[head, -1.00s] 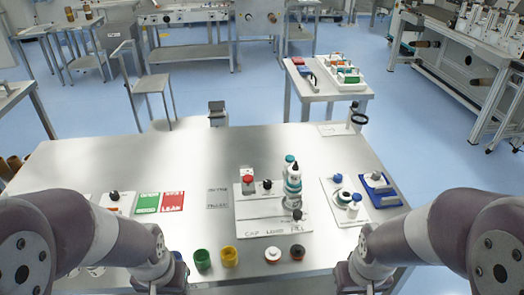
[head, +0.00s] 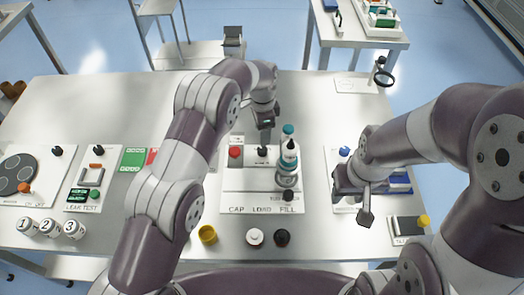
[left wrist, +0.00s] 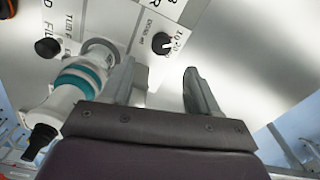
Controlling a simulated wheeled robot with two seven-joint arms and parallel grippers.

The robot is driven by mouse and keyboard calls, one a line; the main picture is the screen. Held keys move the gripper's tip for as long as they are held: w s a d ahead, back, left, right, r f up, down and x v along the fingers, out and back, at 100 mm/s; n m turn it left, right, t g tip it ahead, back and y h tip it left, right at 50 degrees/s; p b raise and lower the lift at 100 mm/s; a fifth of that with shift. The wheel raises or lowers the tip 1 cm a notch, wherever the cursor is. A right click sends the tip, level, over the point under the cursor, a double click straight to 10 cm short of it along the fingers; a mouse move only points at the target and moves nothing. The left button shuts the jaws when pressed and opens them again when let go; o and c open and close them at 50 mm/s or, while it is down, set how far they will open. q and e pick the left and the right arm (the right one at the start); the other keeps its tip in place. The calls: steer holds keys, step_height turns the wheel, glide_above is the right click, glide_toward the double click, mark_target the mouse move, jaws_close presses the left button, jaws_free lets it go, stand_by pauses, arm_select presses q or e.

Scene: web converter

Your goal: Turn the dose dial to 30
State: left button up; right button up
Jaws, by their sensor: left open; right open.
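The dose dial (left wrist: 163,43) is a small black knob with a white pointer line on a white panel. "DOSE ml" and numbers such as 10 and 20 are printed beside it; the exact setting is hard to read. In the head view the dial (head: 262,150) sits at the back of the filling station, beside a red button. My left gripper (left wrist: 158,75) is open and empty, its fingers directed down toward the panel with the dial just beyond the gap between them. In the head view it (head: 265,132) is just behind the dial. My right gripper (head: 365,205) is open at the right, over the table.
A white and teal bottle-like filling column (head: 288,160) stands close right of the dial and beside my left fingers. A red button (head: 235,152) is left of the dial. Small caps (head: 254,236) lie at the front. The table's back left is clear.

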mark_target(262, 148)
arm_select(q)
step_height(262, 148, down, 8)
steer(key=shift+w+r+p, duration=0.1)
steer(key=shift+w+p, duration=0.05)
steer(key=shift+p, duration=1)
steer(key=shift+f, duration=0.65)
arm_select(e)
steer(key=shift+w+d, duration=0.1)
steer(key=shift+w, duration=0.1)
arm_select(q)
steer(key=c, duration=1)
arm_select(e)
steer(key=shift+f, duration=0.1)
